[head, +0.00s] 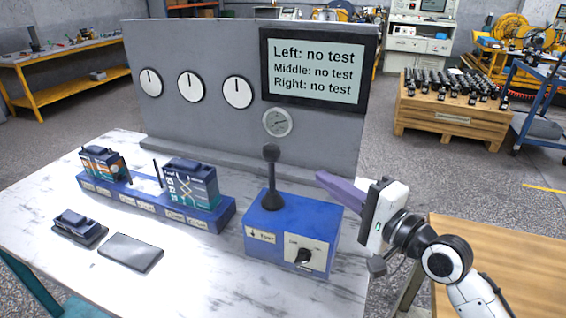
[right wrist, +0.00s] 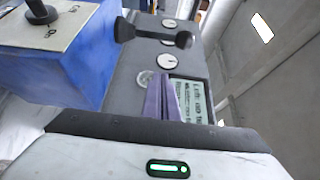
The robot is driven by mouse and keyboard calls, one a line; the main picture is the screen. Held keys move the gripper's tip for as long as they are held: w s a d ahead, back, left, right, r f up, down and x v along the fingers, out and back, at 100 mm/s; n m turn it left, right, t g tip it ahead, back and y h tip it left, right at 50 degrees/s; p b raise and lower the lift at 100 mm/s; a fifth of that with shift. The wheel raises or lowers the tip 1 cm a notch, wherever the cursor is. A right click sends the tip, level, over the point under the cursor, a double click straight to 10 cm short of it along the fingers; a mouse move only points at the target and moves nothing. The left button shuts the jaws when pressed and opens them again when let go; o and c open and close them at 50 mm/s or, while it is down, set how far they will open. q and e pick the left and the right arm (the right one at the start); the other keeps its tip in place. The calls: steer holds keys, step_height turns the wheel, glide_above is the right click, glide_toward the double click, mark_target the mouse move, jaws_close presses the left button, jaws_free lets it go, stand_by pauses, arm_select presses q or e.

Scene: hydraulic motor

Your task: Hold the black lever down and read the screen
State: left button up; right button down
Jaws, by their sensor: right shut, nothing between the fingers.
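The black lever (head: 271,180) stands upright on top of a blue box (head: 265,221) on the marble-look table. It also shows in the right wrist view (right wrist: 152,33). The screen (head: 317,72) on the grey panel reads "Left: no test", "Middle: no test", "Right: no test". My right gripper (head: 322,178) is to the right of the lever, its purple fingers shut, empty and pointing towards it. They are apart from the lever. In the right wrist view the shut fingers (right wrist: 164,98) partly cover the screen (right wrist: 190,98). My left gripper is not in view.
The blue box has a black knob (head: 303,256) on its front. Three white dials and a round gauge (head: 277,122) are on the panel (head: 205,45).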

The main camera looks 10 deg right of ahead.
mark_target(272, 168)
steer(key=shift+s, duration=0.1)
steer(key=shift+w+a, duration=0.1)
steer(key=shift+w, duration=0.25)
steer(key=x, duration=0.9)
steer(key=shift+w+p, duration=0.1)
steer(key=shift+p, duration=0.2)
steer(key=shift+s+a+p, duration=0.6)
steer(key=shift+s+a, duration=0.35)
steer(key=shift+a, duration=0.2)
steer(key=shift+s+a, duration=0.25)
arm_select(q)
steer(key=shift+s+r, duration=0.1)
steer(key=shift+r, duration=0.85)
arm_select(e)
steer(key=shift+s+a, duration=0.1)
steer(key=shift+s, duration=0.05)
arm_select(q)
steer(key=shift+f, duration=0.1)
